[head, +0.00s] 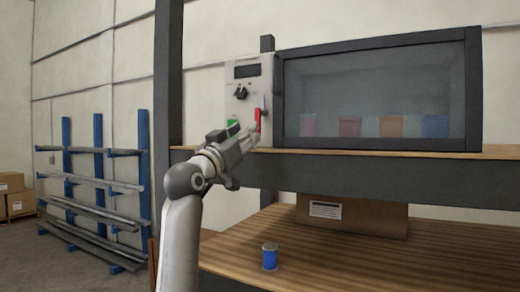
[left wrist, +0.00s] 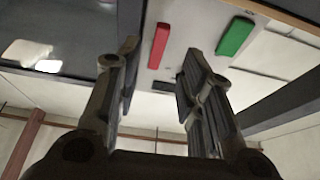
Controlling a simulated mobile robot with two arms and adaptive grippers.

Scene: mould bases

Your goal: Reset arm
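My left arm comes up from the bottom of the head view, and its left gripper (head: 249,134) is in front of the lower part of a control panel (head: 246,88). In the left wrist view the two fingers of the left gripper (left wrist: 158,68) stand apart with nothing between them. A red lever (head: 257,119) is just beyond the fingertips; it also shows in the left wrist view (left wrist: 159,45). A green button (head: 231,125) is partly hidden by the gripper and shows fully in the left wrist view (left wrist: 235,36). My right gripper is in neither view.
A dark-framed glass cabinet (head: 376,43) with several coloured containers behind the glass stands on the upper shelf (head: 400,154). Below, a blue container (head: 269,257) and a cardboard box (head: 352,215) sit on the wooden lower shelf (head: 450,245). A blue rack (head: 97,155) stands at left.

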